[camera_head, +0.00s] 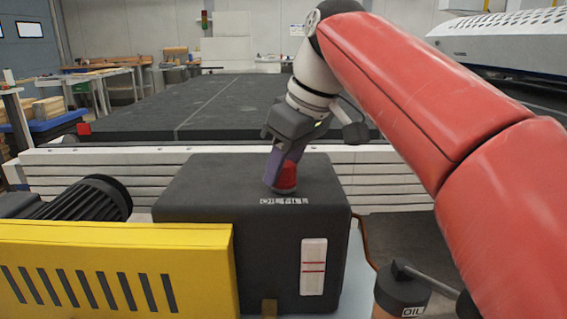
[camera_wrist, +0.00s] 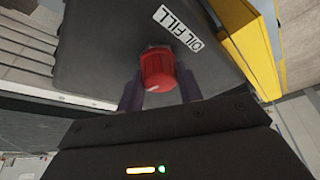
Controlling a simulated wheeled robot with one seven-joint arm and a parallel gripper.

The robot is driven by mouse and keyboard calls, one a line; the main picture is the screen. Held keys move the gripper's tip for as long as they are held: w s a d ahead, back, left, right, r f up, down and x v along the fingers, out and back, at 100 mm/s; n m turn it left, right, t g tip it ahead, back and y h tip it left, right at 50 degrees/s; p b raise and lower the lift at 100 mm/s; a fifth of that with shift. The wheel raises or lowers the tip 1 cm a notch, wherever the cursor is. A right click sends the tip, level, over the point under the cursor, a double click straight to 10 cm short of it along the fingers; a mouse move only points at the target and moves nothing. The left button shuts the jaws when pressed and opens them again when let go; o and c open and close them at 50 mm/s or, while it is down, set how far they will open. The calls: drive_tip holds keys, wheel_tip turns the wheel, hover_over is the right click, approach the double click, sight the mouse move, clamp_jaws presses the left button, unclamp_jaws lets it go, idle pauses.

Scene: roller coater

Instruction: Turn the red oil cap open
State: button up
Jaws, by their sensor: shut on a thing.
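The red oil cap (camera_head: 286,177) sits on top of the dark oil box (camera_head: 190,190), behind its white "OIL FILL" label (camera_head: 284,201). My gripper (camera_head: 277,183) reaches down to the cap from above, tilted, and is shut on it. The near finger hides part of the cap. In the wrist view the cap (camera_wrist: 158,69) shows as a ribbed red knob with a small white mark on its edge, between the two fingers of my gripper (camera_wrist: 159,85). The label (camera_wrist: 177,30) lies just beyond it.
A yellow slotted guard (camera_head: 120,262) and a black ribbed motor (camera_head: 85,200) stand to the left of the box. An oil can (camera_head: 402,287) with a dark top is at the lower right. A white ribbed rail (camera_head: 100,168) and a long dark bed lie behind.

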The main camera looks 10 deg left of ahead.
drive_tip(key=shift+n+g, duration=0.7)
drive_tip(key=shift+n, duration=1)
drive_tip(key=o, duration=1)
drive_tip(key=shift+r, duration=0.2)
drive_tip(key=d, duration=0.8)
drive_tip(key=d+b, duration=0.1)
drive_tip(key=d, duration=0.3)
drive_tip(key=shift+s+d+r, duration=0.25)
drive_tip(key=shift+s+r, duration=0.05)
drive_tip(key=shift+r, duration=0.05)
